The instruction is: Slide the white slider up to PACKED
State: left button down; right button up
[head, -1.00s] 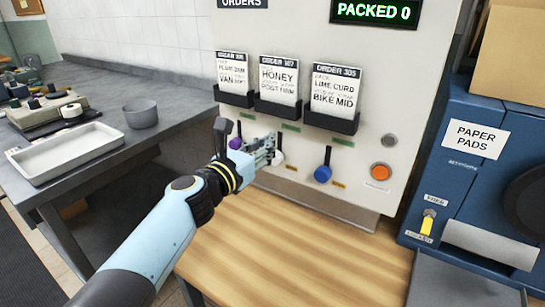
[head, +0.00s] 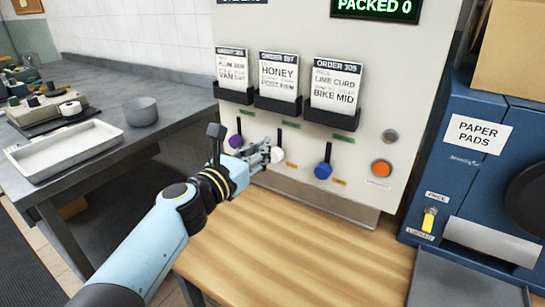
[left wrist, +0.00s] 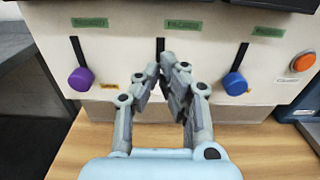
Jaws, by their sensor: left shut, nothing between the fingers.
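The white slider knob (head: 277,154) sits at the lower end of its dark vertical slot, the middle of three on the pale panel. A green label (head: 290,125) is above this slot; it also shows in the left wrist view (left wrist: 183,25). My left gripper (head: 264,152) is shut and empty, its fingertips right beside the white knob; I cannot tell whether they touch. In the left wrist view the fingers (left wrist: 168,66) cover the white knob, and only the upper slot (left wrist: 160,46) shows above them.
A purple knob (head: 236,141) is left of the white one and a blue knob (head: 323,170) right of it, both low in their slots. Order card holders (head: 277,106) jut out above. An orange button (head: 381,168) is further right. A wooden bench (head: 290,245) lies below, clear.

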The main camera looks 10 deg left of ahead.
pick_arm(q)
jog(key=v, duration=0.8)
jog(key=shift+s+p, duration=0.2)
jog(key=shift+p, duration=0.15)
